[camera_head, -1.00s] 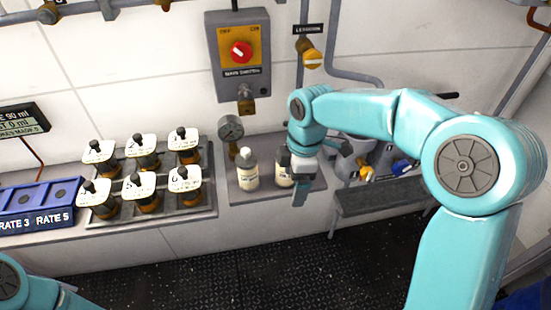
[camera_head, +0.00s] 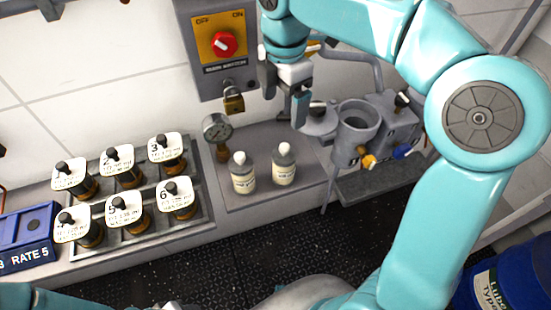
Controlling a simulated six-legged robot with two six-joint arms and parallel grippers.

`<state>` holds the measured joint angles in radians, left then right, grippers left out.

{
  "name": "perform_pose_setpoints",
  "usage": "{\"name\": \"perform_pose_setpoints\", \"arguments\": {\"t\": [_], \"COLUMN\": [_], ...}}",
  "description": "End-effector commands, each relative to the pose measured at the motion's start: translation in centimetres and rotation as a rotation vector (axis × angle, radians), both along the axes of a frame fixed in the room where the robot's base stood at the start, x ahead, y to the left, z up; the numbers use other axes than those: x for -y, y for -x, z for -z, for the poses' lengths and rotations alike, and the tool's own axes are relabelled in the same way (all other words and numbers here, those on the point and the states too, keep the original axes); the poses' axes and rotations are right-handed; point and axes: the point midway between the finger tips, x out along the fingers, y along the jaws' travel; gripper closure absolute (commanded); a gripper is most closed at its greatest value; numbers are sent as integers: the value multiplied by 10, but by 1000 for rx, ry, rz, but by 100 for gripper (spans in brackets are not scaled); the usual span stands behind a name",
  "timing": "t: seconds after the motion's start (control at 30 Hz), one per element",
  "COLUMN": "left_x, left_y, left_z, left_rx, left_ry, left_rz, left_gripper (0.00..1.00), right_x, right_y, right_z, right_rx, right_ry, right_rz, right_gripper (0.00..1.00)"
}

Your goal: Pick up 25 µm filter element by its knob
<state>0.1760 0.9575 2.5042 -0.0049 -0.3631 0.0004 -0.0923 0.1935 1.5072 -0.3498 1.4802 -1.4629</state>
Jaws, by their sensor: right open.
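Several filter elements stand upright in two rows in a grey tray (camera_head: 206,213) at the left. Each has an amber body, a white numbered tag and a dark knob on top. The back row holds elements tagged 2 (camera_head: 118,160) and 3 (camera_head: 167,148), plus one at the left (camera_head: 70,178). The front row holds elements tagged 5 (camera_head: 124,212) and 6 (camera_head: 177,195), plus one at the left (camera_head: 72,227). The small micron text is too blurred to read. My right gripper (camera_head: 287,108) is open and empty, above and right of the tray. My left gripper is out of view.
Two white-capped bottles (camera_head: 243,178) (camera_head: 284,168) stand on a ledge right of the tray. A gauge (camera_head: 216,128) and a padlocked switch box (camera_head: 222,45) are behind. A grey cup fixture (camera_head: 357,128) is at right, a blue box (camera_head: 25,240) at left.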

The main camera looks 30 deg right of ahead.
Motion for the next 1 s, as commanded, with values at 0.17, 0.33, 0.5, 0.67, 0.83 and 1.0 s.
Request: {"name": "perform_pose_setpoints", "arguments": {"t": [0.17,0.33,0.5,0.67,0.83,1.0], "left_x": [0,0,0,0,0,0], "left_y": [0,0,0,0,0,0], "left_z": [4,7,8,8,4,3], "left_rx": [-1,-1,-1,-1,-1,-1], "left_ry": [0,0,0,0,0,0], "left_rz": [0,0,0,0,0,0], "left_gripper": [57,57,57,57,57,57], "right_x": [1,0,0,-1,2,3], "right_y": [6,8,8,7,4,2], "right_z": [26,68,98,111,133,157], "right_rx": [-5,-6,-3,-2,-6,-3], "right_ry": [1,0,1,0,0,0], "right_rz": [-2,-1,-2,-2,-3,-2], "right_gripper": [8,8,8,8,8,8]}}
